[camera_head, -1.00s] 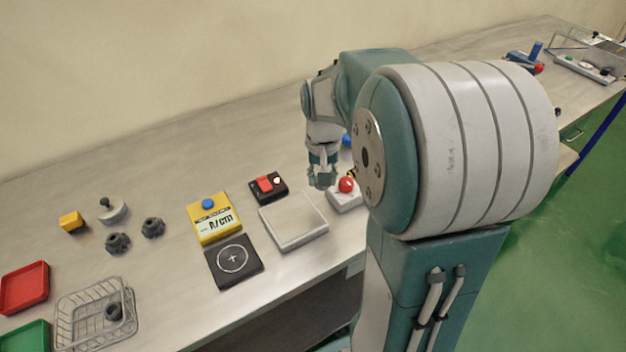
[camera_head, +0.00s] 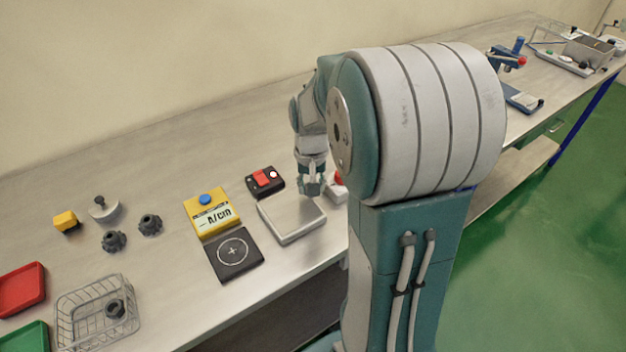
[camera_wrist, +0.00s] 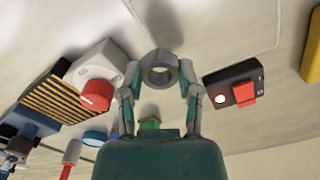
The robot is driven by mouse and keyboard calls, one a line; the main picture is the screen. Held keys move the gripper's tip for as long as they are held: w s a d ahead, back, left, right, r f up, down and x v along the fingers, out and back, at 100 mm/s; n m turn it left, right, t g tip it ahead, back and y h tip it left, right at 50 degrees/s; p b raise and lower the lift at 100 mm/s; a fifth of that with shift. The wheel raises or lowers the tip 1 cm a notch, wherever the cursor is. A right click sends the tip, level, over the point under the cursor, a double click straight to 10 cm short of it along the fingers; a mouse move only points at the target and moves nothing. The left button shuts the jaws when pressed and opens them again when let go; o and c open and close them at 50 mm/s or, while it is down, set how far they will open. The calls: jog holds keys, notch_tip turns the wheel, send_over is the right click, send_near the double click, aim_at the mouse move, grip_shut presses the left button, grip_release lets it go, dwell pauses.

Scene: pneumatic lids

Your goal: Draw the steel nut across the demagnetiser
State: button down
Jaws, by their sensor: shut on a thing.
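My gripper (camera_head: 311,190) is shut on the steel nut (camera_wrist: 148,72), a plain grey ring with a round hole, seen between the fingertips in the wrist view. The nut is too small to make out in the head view. The flat light-grey plate (camera_head: 288,222), which looks like the demagnetiser, lies on the bench, and my gripper is above its right far corner. A black switch box (camera_head: 265,181) with a red rocker and a pale lamp sits behind the plate; it also shows in the wrist view (camera_wrist: 250,78). I cannot tell the nut's height.
A box with a red knob (camera_wrist: 97,75) stands right of the plate, partly hidden by my arm. Left are a yellow meter (camera_head: 205,222), a dark crosshair pad (camera_head: 228,268), dark knobbed parts (camera_head: 113,240), a wire basket (camera_head: 75,305) and red (camera_head: 20,290) and green trays.

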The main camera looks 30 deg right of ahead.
aim_at(301, 203)
jog(key=shift+d+f, duration=0.35)
jog(key=shift+f, duration=0.1)
jog(key=shift+a, duration=0.15)
jog(key=shift+a, duration=1.55)
jog(key=shift+a, duration=0.1)
jog(key=shift+a, duration=5.25)
jog(key=shift+a+r, duration=0.4)
jog(key=shift+r, duration=0.2)
jog(key=shift+a+r, duration=0.35)
jog(key=shift+r, duration=2.05)
